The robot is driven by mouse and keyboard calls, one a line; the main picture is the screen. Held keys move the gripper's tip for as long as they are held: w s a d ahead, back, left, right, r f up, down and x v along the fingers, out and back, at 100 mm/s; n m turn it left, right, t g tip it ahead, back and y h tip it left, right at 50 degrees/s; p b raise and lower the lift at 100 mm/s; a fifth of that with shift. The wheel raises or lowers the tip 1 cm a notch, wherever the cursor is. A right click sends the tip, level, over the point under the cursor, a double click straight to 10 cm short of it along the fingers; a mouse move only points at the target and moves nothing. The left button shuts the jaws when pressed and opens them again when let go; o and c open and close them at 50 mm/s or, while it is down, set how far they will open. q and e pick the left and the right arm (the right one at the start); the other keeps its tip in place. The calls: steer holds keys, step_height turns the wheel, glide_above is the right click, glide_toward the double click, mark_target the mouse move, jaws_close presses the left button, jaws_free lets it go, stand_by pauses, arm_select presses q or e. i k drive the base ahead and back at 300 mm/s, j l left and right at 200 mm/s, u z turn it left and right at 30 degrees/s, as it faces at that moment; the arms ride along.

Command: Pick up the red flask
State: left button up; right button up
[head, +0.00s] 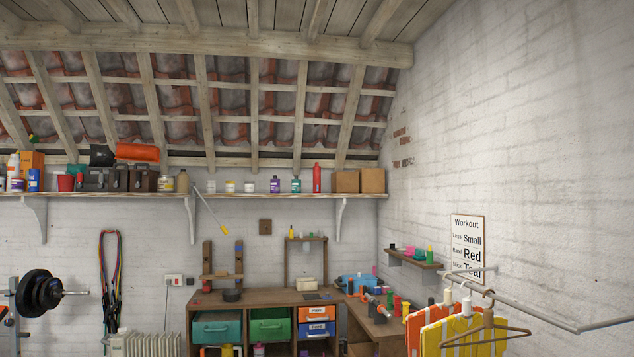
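A tall red flask (317,178) stands upright on the long wooden wall shelf (215,195), towards its right end. It has a narrower top.
Below the shelf is a wooden workbench (262,299) with coloured drawers and tools. Clothes hangers with yellow and orange garments (470,335) hang from a rail at the lower right. A barbell (40,293) is at the lower left.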

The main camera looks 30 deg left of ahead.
mark_target(316, 170)
steer(key=i+j+u, duration=0.45)
steer(key=i, duration=0.15)
steer(key=i+j+u, duration=0.35)
steer(key=i, duration=0.6)
steer(key=i+u, duration=0.4)
steer(key=i, duration=0.55)
